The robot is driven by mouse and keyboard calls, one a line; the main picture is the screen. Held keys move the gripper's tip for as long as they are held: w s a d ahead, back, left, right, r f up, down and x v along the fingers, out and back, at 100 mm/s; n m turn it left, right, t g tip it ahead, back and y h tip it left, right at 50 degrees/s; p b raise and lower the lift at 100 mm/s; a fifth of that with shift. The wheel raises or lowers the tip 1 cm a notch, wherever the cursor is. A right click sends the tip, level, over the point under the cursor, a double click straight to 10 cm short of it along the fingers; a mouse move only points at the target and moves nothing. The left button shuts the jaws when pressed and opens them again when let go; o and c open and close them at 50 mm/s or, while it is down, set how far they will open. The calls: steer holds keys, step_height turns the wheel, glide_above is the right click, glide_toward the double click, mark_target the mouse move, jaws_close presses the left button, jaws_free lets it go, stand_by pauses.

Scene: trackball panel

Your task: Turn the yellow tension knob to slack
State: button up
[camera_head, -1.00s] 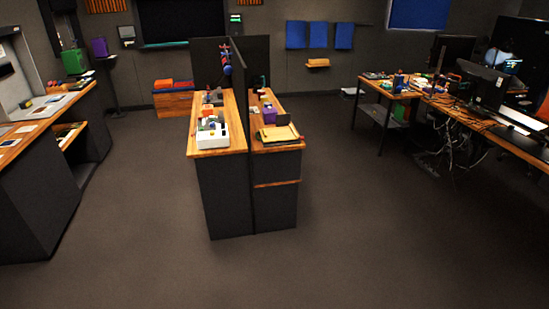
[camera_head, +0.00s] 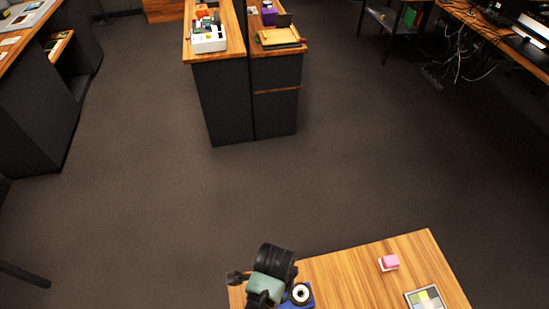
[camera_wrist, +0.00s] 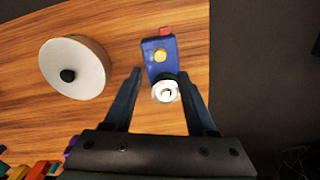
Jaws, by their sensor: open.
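The yellow knob (camera_wrist: 160,56) sits on a small blue panel (camera_wrist: 157,43) on the wooden table, seen in the wrist view. A white ring with a pale centre (camera_wrist: 166,92) is at the panel's near end, and a red piece (camera_wrist: 165,31) is at its far end. My gripper (camera_wrist: 160,72) is open, with one finger on each side of the panel in the picture; I see nothing held. In the head view my arm partly covers the blue panel (camera_head: 306,302) and the white ring (camera_head: 301,293); the yellow knob cannot be made out there.
A round white-faced object with a black centre (camera_wrist: 76,69) lies left of the panel.

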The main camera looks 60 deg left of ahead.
steer(key=shift+r, duration=2.05)
